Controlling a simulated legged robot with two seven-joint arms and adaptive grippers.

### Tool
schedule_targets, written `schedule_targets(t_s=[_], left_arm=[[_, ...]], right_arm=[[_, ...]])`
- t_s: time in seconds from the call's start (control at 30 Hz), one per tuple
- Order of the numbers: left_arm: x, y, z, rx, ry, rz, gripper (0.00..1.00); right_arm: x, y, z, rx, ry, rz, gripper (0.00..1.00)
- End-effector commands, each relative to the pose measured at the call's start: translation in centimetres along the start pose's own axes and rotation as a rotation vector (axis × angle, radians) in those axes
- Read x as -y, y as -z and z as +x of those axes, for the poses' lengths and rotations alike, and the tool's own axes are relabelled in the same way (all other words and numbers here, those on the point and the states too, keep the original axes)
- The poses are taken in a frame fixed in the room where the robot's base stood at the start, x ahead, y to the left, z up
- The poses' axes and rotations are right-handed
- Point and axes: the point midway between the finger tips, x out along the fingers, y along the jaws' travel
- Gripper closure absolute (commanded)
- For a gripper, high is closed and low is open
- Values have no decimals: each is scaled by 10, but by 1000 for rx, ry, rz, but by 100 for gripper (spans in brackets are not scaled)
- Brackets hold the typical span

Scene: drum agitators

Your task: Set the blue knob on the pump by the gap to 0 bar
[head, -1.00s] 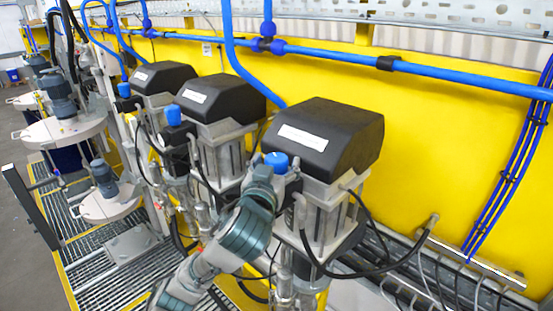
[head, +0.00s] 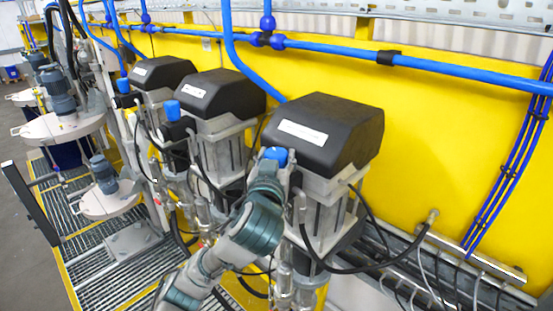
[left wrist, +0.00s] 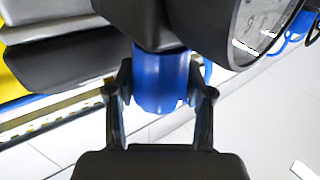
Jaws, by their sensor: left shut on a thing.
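Three pumps with black covers stand in a row along the yellow wall. The nearest pump (head: 325,135) is at the right end of the row. Its blue knob (head: 275,155) sits at its left front. My left gripper (head: 270,172) is at this knob, with its arm coming up from below. In the left wrist view the blue knob (left wrist: 161,82) is between the two fingers of my left gripper (left wrist: 160,95), which is shut on it. A round gauge (left wrist: 252,28) is beside the knob; its reading is not legible. My right gripper is not in view.
The middle pump (head: 220,95) and far pump (head: 160,72) have their own blue knobs. Black hoses (head: 370,272) hang around the nearest pump. A blue pipe (head: 440,73) runs along the wall. Drum lids with agitators (head: 65,125) stand at left above a metal grating (head: 120,270).

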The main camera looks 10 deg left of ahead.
Motion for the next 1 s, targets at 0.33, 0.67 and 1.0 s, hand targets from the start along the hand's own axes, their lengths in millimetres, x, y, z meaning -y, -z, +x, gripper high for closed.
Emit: schedule_targets(t_s=[0.33, 0.67, 1.0], left_arm=[[-2, -1, 0, -1, 277, 0, 83], [-2, 0, 0, -1, 587, 3, 83], [-2, 2, 0, -2, 839, 3, 83]], right_arm=[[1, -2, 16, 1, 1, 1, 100], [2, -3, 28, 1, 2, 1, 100], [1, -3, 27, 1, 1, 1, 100]])
